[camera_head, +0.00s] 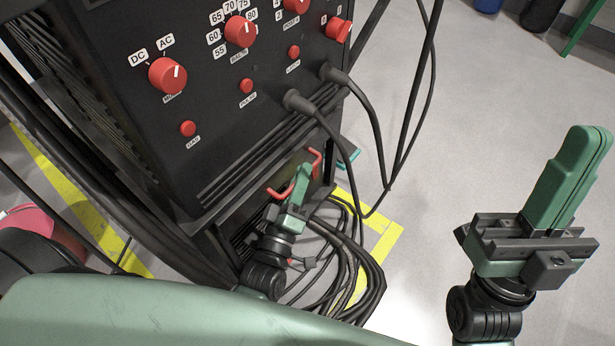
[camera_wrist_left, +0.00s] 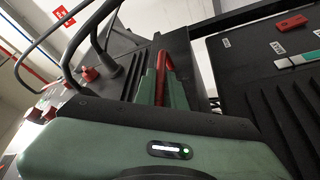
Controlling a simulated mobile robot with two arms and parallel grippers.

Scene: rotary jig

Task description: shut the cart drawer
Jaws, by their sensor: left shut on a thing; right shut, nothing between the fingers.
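The cart drawer sits low in the black cart, under the welding machine (camera_head: 235,110). Its red handle (camera_head: 280,192) shows in the head view, partly covered by my left gripper (camera_head: 302,178). That gripper's green fingers are shut on the red handle, which also shows between the fingers in the left wrist view (camera_wrist_left: 166,72). The drawer front is mostly hidden by the gripper and cables, and I cannot tell how far it stands out. My right gripper (camera_head: 585,150) is shut and empty, in the air at the right, well away from the cart.
Black cables (camera_head: 365,270) lie coiled on the floor beside my left gripper, and others hang from the machine's front. Yellow floor tape (camera_head: 385,245) runs around the cart. The grey floor (camera_head: 470,110) between cart and right gripper is clear.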

